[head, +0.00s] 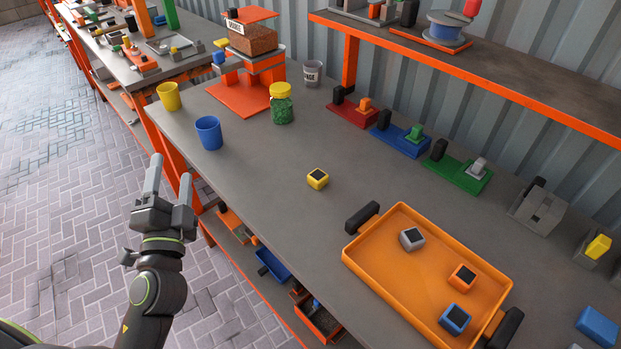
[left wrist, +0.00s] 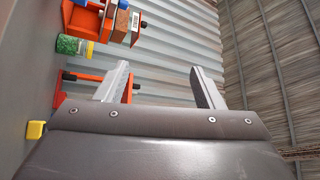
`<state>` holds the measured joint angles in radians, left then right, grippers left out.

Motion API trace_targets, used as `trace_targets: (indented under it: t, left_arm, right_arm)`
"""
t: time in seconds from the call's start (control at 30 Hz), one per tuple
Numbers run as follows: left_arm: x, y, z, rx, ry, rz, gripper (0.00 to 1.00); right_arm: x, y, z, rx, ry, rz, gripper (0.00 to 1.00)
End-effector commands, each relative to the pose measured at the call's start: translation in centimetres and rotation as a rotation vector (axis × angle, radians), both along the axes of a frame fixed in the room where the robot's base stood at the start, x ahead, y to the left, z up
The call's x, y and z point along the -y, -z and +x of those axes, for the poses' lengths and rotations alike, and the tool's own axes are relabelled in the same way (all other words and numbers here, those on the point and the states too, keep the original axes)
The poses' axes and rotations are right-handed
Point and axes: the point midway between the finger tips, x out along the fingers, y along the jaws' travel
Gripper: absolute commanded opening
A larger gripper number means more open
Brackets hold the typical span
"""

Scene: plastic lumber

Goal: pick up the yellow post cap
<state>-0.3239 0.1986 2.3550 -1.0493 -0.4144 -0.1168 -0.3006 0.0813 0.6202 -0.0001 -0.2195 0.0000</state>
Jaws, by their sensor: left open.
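The yellow post cap (head: 317,179) is a small yellow block with a dark square on top. It sits alone on the grey workbench (head: 270,190), left of the orange tray. It also shows at the lower left of the left wrist view (left wrist: 35,130). My left gripper (head: 170,177) is open and empty, pointing up, off the bench's front edge and to the left of the cap. Its two fingers show apart in the left wrist view (left wrist: 160,88). My right gripper is not in view.
An orange tray (head: 376,277) with black handles holds grey, orange and blue caps. A blue cup (head: 209,132), a yellow cup (head: 169,97) and a green jar with yellow lid (head: 281,104) stand at the bench's left. Coloured fixtures line the back. Bench around the yellow cap is clear.

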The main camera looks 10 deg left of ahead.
Motion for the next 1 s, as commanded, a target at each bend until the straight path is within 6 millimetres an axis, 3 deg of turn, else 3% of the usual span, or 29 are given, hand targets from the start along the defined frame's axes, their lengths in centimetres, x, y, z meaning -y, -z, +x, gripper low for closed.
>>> trace_targets:
  t: [0.1,0.2,0.37,0.5,0.63,0.8,1.0]
  left_arm:
    - [3.4,-3.5,0.8,0.095,0.089,0.279,0.62]
    - [6.7,-5.1,1.4,0.145,0.163,0.514,0.62]
    - [11.6,-5.0,2.2,0.173,0.279,0.889,0.62]
    - [14.9,-2.9,3.2,0.145,0.378,1.212,0.62]
    - [16.5,0.2,4.3,0.068,0.465,1.497,0.62]
    - [16.3,4.6,5.7,-0.086,0.566,1.807,0.62]
    - [14.8,7.5,6.5,-0.235,0.633,1.996,0.62]
  right_arm:
    - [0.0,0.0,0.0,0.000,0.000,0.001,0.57]
    - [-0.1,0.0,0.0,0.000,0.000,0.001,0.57]
    - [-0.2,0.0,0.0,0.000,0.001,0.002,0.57]
    - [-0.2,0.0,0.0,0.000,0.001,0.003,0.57]
    - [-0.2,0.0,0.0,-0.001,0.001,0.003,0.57]
    - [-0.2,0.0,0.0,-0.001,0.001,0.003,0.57]
    - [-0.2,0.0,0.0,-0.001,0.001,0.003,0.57]
